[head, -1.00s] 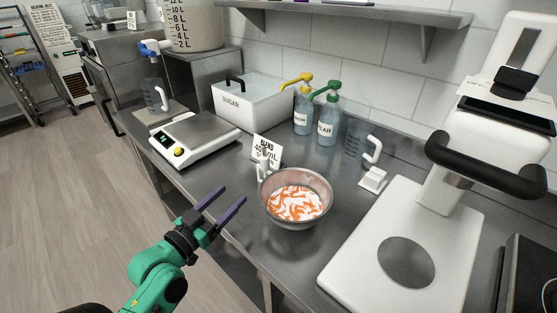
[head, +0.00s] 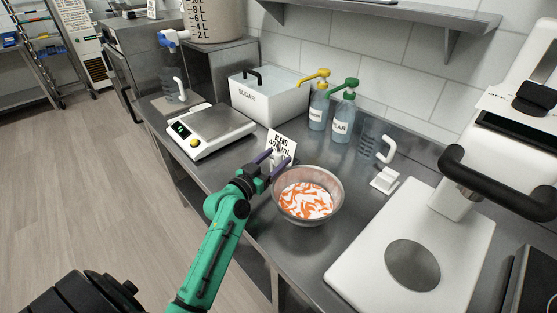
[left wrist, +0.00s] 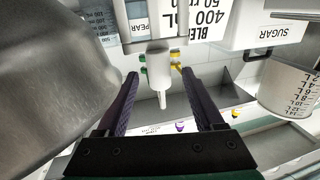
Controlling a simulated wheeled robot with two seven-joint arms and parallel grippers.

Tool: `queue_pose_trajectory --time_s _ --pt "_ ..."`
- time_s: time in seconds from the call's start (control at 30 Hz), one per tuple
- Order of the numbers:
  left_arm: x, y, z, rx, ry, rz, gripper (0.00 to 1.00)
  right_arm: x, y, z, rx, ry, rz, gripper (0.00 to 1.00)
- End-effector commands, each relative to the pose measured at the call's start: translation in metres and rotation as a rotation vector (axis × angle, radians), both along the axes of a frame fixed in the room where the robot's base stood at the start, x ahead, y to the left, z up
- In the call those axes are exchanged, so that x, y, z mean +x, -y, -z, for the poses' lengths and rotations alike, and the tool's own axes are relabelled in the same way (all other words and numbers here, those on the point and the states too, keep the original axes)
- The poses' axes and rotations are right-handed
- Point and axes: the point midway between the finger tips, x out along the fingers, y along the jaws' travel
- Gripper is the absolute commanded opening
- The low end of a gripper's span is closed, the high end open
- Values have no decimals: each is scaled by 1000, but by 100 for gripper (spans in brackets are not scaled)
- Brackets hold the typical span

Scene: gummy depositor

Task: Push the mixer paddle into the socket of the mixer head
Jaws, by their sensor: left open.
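The white mixer paddle (left wrist: 160,62) stands between the open fingers of my left gripper (left wrist: 158,78) in the left wrist view. Its narrow shaft shows there, with gaps to both fingers. In the head view my left gripper (head: 271,156) is at the bowl's left side, in front of the card, and largely hides the paddle. The white mixer head (head: 510,135), with a dark curved handle, is at the right above its white base (head: 375,255). Its socket is not visible. My right gripper is out of view.
A steel bowl (head: 336,208) with orange and white contents stands close right of the gripper. Behind are a BLEND card (head: 285,141), pump bottles (head: 342,120) and a sugar bin (head: 262,100). A scale (head: 222,122) stands left.

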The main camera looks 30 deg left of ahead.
Motion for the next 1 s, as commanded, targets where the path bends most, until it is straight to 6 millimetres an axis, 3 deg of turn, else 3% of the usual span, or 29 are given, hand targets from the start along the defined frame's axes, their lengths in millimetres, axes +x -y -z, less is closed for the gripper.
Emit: queue_pose_trajectory --time_s 0.17,0.27,0.37,0.77,1.0 --pt "1 0 1 0 -1 0 69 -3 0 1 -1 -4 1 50" --pt "1 0 1 0 -1 0 39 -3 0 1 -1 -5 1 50" --pt "1 0 1 0 -1 0 0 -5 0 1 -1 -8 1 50" --pt "1 0 -5 0 1 0 0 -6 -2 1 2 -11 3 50" --pt "1 0 -48 1 6 1 0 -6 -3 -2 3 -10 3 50"
